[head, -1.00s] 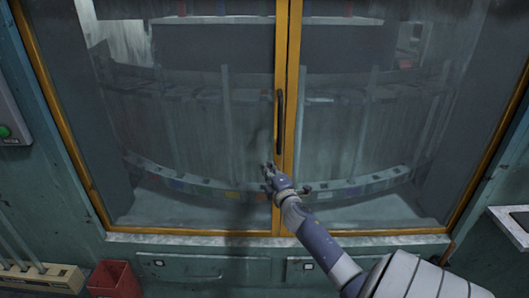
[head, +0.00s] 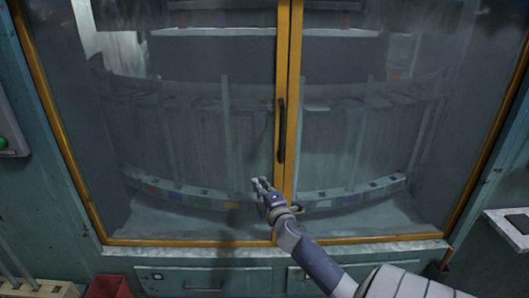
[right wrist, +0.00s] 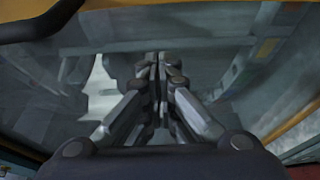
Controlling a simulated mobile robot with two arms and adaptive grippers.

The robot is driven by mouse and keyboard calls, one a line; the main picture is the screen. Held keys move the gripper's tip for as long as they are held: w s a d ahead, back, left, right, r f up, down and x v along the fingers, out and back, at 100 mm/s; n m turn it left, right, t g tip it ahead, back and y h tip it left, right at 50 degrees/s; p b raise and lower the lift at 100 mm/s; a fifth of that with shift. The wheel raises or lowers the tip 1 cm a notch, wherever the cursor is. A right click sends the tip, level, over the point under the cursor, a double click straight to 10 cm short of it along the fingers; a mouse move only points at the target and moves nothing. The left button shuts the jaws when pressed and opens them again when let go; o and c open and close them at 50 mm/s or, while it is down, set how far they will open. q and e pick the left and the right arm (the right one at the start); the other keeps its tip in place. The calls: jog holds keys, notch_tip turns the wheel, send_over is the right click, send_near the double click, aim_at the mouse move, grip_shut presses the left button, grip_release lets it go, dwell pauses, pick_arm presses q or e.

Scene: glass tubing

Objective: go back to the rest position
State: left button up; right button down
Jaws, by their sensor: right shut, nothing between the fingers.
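My right gripper (head: 260,183) is in front of the closed glass cabinet, just below and left of the dark door handle (head: 281,130). In the right wrist view my right gripper (right wrist: 157,62) has its fingers together with nothing between them. The handle also shows in the right wrist view (right wrist: 40,20), at the top left, apart from the fingers. The two glass doors have orange frames (head: 295,60) that meet at the middle. I cannot tell how far the fingers are from the glass. My left gripper is not in view.
Behind the glass is a curved rack (head: 190,192) with small coloured labels. Below the doors are drawers (head: 200,281). A red bin (head: 107,288) and a pale rack (head: 40,289) stand at the lower left. A metal ledge (head: 512,232) juts out at the right.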

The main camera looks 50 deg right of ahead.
jog(key=v, duration=0.6)
jog(key=s+a+f+m+g+y+b, duration=0.15)
jog(key=s+a+f, duration=0.25)
jog(key=f, duration=0.9)
jog(key=s+a+f+m+g+y, duration=0.2)
jog(key=s+a+f+g, duration=0.15)
jog(key=f, duration=1.05)
jog(key=s+a+f+m+g+y, duration=0.2)
jog(key=s+a+f, duration=0.15)
jog(key=f, duration=0.95)
pick_arm(q)
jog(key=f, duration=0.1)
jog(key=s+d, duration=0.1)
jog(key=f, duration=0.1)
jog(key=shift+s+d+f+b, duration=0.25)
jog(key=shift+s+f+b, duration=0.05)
jog(key=shift+b, duration=0.1)
pick_arm(e)
jog(key=s+a+f+m+g+y, duration=0.1)
jog(key=s+a+f+g, duration=0.1)
jog(key=s+a+f, duration=0.5)
jog(key=s+a+f+m+g+y, duration=0.1)
jog(key=s+a+f+g, duration=0.2)
jog(key=s, duration=0.9)
jog(key=s+a+f+m+g+y, duration=0.1)
jog(key=s+a+f+m+g, duration=0.1)
jog(key=s+a+f, duration=0.8)
jog(key=shift+s+a+f+g, duration=0.25)
jog(key=shift+a+f+g, duration=0.05)
jog(key=shift+a, duration=0.15)
